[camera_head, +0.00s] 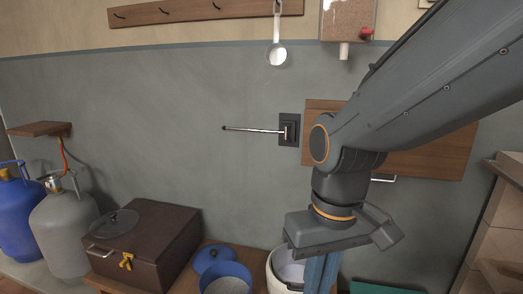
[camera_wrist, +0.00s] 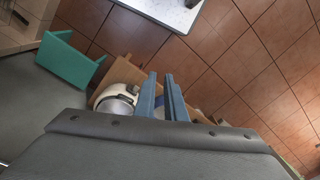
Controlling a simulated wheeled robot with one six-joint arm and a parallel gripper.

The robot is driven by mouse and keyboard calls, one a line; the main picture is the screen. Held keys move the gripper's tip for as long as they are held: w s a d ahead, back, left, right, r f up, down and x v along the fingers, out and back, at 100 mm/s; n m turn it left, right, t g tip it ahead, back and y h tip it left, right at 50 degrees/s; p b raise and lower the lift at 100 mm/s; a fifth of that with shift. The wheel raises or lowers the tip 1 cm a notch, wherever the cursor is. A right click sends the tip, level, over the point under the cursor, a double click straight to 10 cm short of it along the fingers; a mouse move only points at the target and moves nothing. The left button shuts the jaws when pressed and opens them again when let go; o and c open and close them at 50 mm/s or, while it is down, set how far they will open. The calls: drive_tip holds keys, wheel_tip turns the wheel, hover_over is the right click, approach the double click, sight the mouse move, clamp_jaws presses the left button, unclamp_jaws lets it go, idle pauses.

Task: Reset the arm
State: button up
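My arm reaches in from the upper right in the head view. My gripper (camera_head: 321,273) points down there, with its blue fingers running toward the bottom edge and their tips cut off. In the wrist view my gripper (camera_wrist: 161,82) shows two blue fingers with a narrow gap between them and nothing held. The fingers hang in front of a white rice-cooker-like pot (camera_head: 287,270), which also shows beside them in the wrist view (camera_wrist: 118,98).
A brown box (camera_head: 150,245), a blue pot (camera_head: 228,280) and its blue lid (camera_head: 213,261) stand left of my gripper. Gas cylinders (camera_head: 62,235) stand far left. A wall lever (camera_head: 255,129) and wooden panel (camera_head: 425,155) are behind. A green stool (camera_wrist: 68,60) stands nearby.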

drive_tip(key=d+r+m+p, duration=0.3)
drive_tip(key=d+r+p, duration=0.7)
drive_tip(key=p, duration=1)
drive_tip(key=shift+s+r+h+p, duration=0.3)
drive_tip(key=shift+s+r, duration=0.15)
drive_tip(key=shift+r, duration=0.45)
